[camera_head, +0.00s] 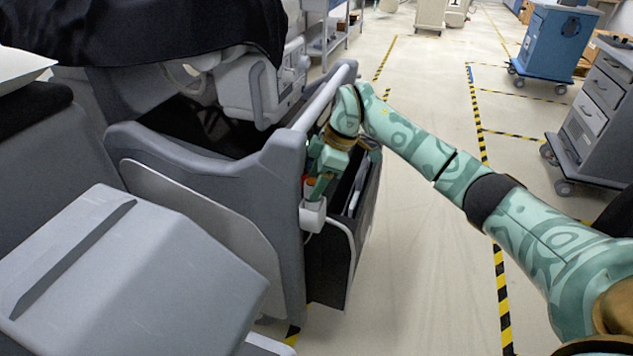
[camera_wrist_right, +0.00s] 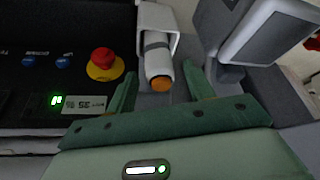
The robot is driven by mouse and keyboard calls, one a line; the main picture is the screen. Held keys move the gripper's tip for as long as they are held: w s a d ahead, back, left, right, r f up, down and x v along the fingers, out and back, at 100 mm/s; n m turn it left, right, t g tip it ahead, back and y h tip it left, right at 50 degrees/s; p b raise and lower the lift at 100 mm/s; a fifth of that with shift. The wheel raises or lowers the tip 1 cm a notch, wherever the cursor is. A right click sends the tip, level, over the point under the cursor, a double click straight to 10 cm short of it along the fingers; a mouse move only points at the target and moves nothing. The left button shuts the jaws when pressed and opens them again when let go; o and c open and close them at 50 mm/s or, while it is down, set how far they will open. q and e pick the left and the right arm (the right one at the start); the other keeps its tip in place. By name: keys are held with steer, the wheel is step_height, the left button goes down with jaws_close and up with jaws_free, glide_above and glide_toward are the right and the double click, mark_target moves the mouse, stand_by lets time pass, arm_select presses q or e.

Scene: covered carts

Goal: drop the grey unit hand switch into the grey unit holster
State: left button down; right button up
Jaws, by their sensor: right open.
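The grey unit hand switch (camera_wrist_right: 158,62) is a white cylinder with a grey band and an orange end, seen in the right wrist view. Its body sits inside the white grey unit holster (camera_wrist_right: 143,22), with the orange end sticking out toward my right gripper (camera_wrist_right: 160,71). The gripper is open, with one finger on each side of the switch and gaps visible. In the head view, the holster (camera_head: 313,214) is on the side of the grey unit (camera_head: 285,165), right below my right gripper (camera_head: 315,192). There the fingers mostly hide the switch. My left gripper is not in view.
A red stop button (camera_wrist_right: 103,61) on a yellow base and a dark panel lie beside the holster. An open dark side pocket (camera_head: 345,235) hangs near my gripper. A blue cart (camera_head: 548,45) and a grey drawer cart (camera_head: 600,120) stand right; the floor between is clear.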

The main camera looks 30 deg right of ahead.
arm_select(q)
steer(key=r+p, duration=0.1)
steer(key=p, duration=0.1)
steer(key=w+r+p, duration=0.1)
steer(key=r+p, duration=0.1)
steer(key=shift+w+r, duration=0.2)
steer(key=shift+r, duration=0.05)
arm_select(e)
steer(key=v, duration=1.2)
steer(key=shift+r, duration=0.15)
